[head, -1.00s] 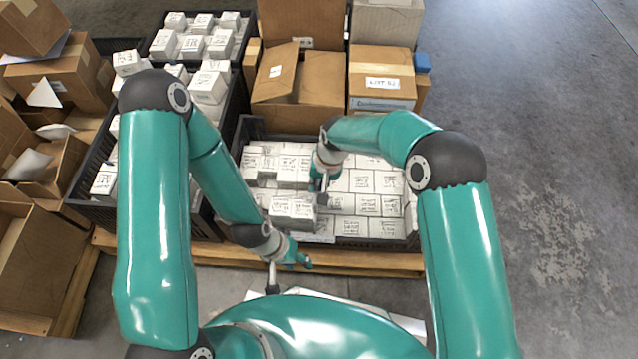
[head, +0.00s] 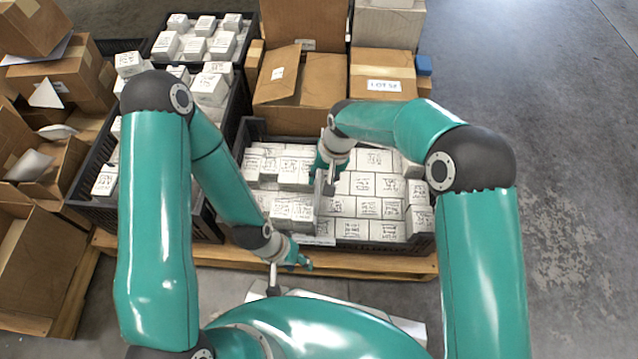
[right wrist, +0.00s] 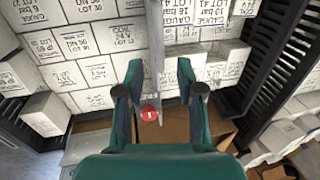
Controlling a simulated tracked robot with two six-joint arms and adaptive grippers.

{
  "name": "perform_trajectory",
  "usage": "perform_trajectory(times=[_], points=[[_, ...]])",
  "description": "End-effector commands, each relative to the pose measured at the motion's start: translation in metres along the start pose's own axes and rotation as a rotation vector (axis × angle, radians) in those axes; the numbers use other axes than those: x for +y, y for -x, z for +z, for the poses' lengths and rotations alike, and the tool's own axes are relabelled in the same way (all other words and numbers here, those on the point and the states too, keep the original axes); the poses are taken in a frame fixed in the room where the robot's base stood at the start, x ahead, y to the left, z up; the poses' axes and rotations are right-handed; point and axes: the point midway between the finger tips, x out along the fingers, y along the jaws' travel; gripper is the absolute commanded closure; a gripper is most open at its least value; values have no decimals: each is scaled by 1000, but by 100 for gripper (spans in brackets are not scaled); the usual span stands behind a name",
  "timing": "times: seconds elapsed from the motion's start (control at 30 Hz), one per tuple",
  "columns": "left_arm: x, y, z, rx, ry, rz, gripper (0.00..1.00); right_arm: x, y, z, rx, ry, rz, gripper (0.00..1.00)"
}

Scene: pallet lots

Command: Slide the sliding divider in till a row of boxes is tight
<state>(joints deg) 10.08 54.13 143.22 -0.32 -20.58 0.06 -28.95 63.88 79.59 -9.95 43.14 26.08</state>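The sliding divider (head: 318,194) is a thin grey plate standing upright across the boxes in the middle black crate (head: 375,247). White labelled boxes (head: 368,207) lie on one side and more white boxes (head: 292,211) on the other; whether either side is tight I cannot tell. My right gripper (right wrist: 160,80) is open, its fingers apart on either side of the divider. My left gripper (head: 300,263) hangs in front of the crate; its fingers are unclear.
Black crates of white boxes (head: 208,88) stand to the left on the pallet (head: 220,256). Open cartons (head: 300,88) and a taped carton (head: 382,75) stand behind the middle crate. Brown cartons crowd the far left. The floor (head: 545,190) at right is clear.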

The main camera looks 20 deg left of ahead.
Motion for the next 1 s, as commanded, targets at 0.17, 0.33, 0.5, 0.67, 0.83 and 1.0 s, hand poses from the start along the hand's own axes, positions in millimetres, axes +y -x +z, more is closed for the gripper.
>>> perform_trajectory(times=[0.17, 0.33, 0.5, 0.67, 0.83, 1.0], points=[[0, 0, 0, 0, 0, 0, 60, 0, 37, 0, 3, 1, -1, 63], [0, 0, 0, 0, 0, 0, 60, 0, 60, 1, 0, 1, 0, 63], [0, 0, 0, 0, 0, 0, 60, 0, 69, 1, -1, 1, 0, 63], [0, 0, 0, 0, 0, 0, 60, 0, 69, 1, -2, 1, 0, 63], [0, -1, 0, 0, 0, 0, 60, 0, 69, 1, -1, 1, 0, 63], [0, -1, 0, 0, 0, 0, 60, 2, 69, 1, -2, -3, 0, 63]])
